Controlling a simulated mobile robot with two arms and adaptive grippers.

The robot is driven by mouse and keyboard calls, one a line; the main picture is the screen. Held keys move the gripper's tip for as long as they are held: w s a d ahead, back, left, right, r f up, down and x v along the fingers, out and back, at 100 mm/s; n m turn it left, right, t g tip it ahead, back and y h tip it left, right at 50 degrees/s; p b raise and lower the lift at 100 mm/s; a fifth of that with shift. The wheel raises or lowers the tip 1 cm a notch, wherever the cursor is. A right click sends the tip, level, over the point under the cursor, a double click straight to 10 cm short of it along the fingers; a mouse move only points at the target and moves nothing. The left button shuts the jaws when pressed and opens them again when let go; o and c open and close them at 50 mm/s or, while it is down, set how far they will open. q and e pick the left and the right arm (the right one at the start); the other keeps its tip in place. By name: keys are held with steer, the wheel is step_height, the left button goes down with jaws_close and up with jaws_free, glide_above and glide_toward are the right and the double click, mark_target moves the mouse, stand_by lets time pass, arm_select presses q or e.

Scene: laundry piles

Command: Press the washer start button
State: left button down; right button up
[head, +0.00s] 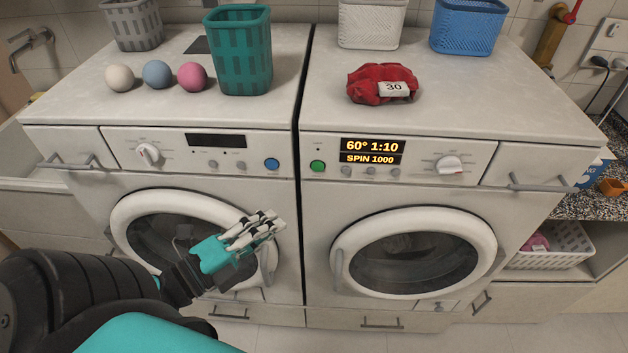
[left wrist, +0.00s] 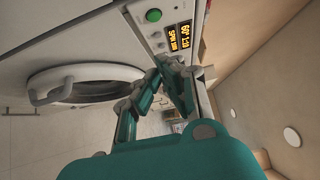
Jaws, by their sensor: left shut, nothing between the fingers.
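The right machine (head: 415,196) has a lit display (head: 372,151) reading 60° 1:10, SPIN 1000. A round green button (head: 318,166) sits at the left end of its panel. The left machine (head: 80,190) has a dark display and a round blue button (head: 272,164). My left gripper (head: 272,220) is shut and empty, in front of the left machine's door, below and left of the green button and apart from it. In the left wrist view, the green button (left wrist: 153,15) and lit display (left wrist: 179,38) lie beyond the shut fingers. My right gripper is out of view.
On top stand a teal basket (head: 238,50), a grey basket (head: 133,24), white and blue baskets, three balls and a red cloth (head: 376,84) tagged 30. A dial (head: 448,165) is on the right panel. The space before both panels looks clear.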

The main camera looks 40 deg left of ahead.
arm_select(q)
steer(key=p, duration=0.5)
glide_toward(318, 167)
steer(key=w+d, duration=0.3)
steer(key=d, duration=0.3)
steer(key=shift+w+a+f+p, duration=0.2)
steer(key=shift+w+a, duration=0.35)
steer(key=shift+w, duration=0.3)
steer(key=shift+w+a+f+p, duration=0.2)
steer(key=shift+w+a, duration=0.3)
steer(key=shift+w, duration=0.35)
